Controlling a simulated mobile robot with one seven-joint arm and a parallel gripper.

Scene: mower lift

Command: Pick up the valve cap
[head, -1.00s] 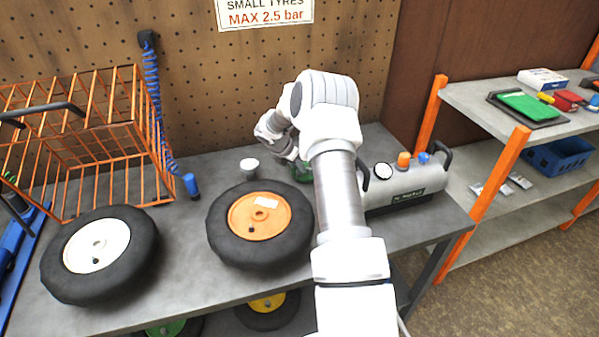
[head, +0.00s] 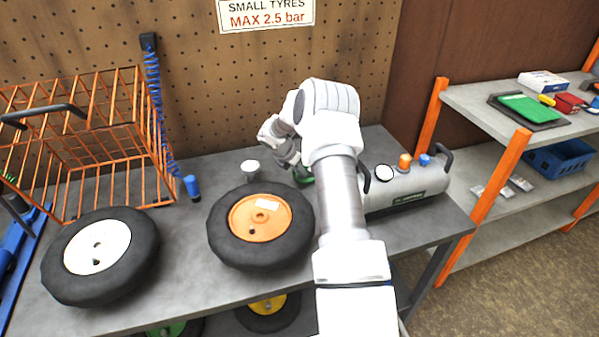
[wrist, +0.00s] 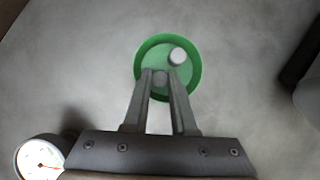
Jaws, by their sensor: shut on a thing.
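My gripper (wrist: 160,82) points down over a round green dish (wrist: 196,68) on the bench. Its fingers are shut on a small grey piece, the valve cap (wrist: 160,77), which shows between the fingertips over the near part of the dish. A second small, pale round piece (wrist: 177,56) lies in the dish, just beyond the fingertips to the right. In the head view the green dish (head: 303,178) is mostly hidden behind my arm, and the fingertips and cap cannot be made out there.
A tyre with an orange hub (head: 262,218) and one with a white hub (head: 97,246) lie on the bench. A grey air tank with a gauge (head: 410,188) stands right of my arm. An orange wire cage (head: 110,140) is at left.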

